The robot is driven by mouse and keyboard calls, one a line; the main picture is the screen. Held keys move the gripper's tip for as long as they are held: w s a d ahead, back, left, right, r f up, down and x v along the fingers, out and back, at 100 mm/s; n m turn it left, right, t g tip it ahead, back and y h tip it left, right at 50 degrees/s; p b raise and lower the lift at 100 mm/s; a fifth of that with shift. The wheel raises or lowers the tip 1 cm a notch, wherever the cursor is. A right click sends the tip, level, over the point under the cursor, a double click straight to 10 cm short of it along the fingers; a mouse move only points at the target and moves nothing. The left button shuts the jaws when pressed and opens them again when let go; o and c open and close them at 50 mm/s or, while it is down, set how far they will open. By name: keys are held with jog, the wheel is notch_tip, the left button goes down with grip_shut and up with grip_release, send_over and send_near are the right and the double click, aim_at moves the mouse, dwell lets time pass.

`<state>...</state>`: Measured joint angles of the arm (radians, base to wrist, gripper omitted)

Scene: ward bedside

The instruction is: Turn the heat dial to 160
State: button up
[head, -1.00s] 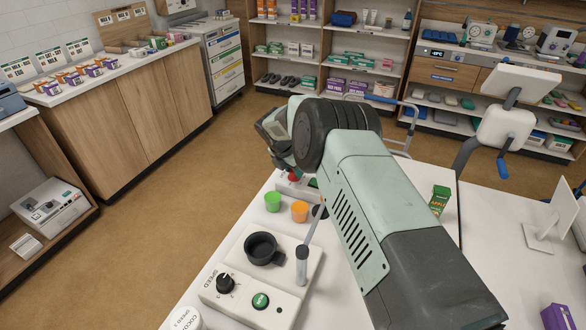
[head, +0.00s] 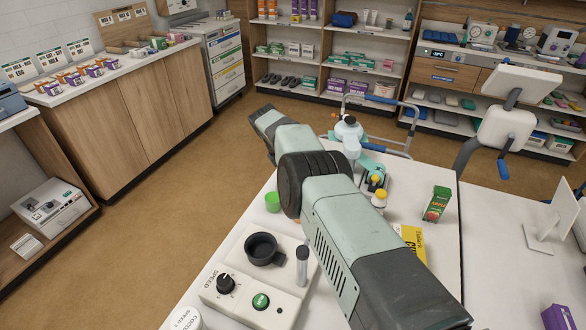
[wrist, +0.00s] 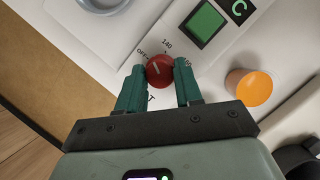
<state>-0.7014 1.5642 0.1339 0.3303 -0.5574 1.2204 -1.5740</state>
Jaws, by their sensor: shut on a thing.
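The heat dial (wrist: 160,71) is a round red knob with a white mark, on a white panel in the wrist view. The mark points up and left, roughly between the "OFF" and "140" labels; the label at its right is partly covered by a finger. My gripper (wrist: 160,75) has its two teal fingers on either side of the dial, shut on it. In the head view, my arm hides the dial and the gripper's fingertips.
In the head view, a green cup (head: 272,202) and a unit with a black speed knob (head: 225,284) are left of my arm. A juice carton (head: 436,203) stands right.

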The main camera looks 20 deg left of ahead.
jog(key=o, duration=1)
jog(key=shift+o, duration=0.2)
jog(key=shift+r, duration=0.1)
jog(key=v, duration=1)
jog(key=shift+r, duration=0.3)
jog(key=shift+a, duration=0.1)
